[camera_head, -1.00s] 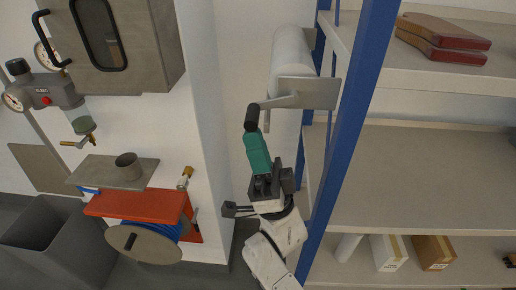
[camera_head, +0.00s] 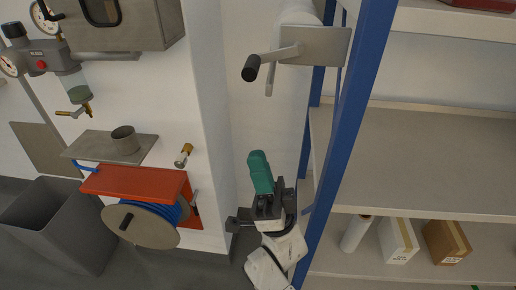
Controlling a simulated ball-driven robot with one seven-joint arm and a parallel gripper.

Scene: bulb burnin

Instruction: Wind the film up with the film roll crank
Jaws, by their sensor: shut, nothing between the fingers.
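The film roll (camera_head: 299,14) is a white cylinder on a grey bracket plate (camera_head: 318,46) beside the blue shelf post, cut by the top edge. Its crank (camera_head: 274,58) is a grey arm with a black knob (camera_head: 251,68) pointing left. A grey lever also hangs down beside the crank arm. My gripper (camera_head: 258,155) is the green-tipped end of my arm, below the crank and apart from it. It is shut and empty, pointing up towards the crank.
A blue post (camera_head: 343,130) and shelves (camera_head: 420,170) stand right of my arm, with boxes (camera_head: 398,240) on the lower shelf. A white wall column (camera_head: 205,110) is to the left. A red hose reel (camera_head: 137,182), a grey bin (camera_head: 62,222) and a gauge assembly (camera_head: 50,60) are further left.

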